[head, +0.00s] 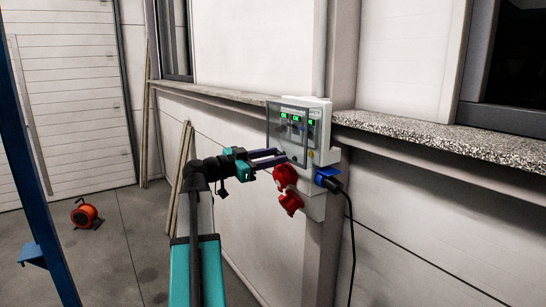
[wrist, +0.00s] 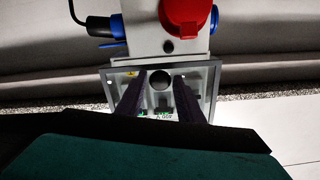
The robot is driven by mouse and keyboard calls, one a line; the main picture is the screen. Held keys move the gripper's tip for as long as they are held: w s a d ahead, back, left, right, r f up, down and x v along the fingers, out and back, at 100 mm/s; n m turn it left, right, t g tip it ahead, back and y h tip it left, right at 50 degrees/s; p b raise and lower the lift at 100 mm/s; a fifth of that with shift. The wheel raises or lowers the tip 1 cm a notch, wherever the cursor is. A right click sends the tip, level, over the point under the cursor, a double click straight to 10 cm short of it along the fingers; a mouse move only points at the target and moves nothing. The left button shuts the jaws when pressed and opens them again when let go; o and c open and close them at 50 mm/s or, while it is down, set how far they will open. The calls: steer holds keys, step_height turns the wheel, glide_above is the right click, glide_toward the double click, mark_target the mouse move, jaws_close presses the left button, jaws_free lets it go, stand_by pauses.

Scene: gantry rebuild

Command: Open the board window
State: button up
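The board (head: 322,157) is a white electrical box on the wall, with green lit displays (head: 297,118). Its window (head: 269,125) is a clear panel in a grey frame and juts past the box's left side; I cannot tell its exact angle. In the wrist view the window frame (wrist: 212,82) surrounds my fingers. My gripper (head: 284,156) has two dark purple fingers, apart, at the window's lower part. In the wrist view my gripper (wrist: 160,76) is open, with a round dark knob-like part (wrist: 160,84) showing between the fingers. Contact is unclear.
Red sockets (head: 287,178) and a blue plug (head: 328,178) with a hanging black cable (head: 352,240) are below the board. A stone ledge (head: 440,138) runs along the wall.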

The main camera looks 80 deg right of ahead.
jaws_close()
steer(key=shift+w+a+r, duration=0.1)
steer(key=shift+r, duration=0.05)
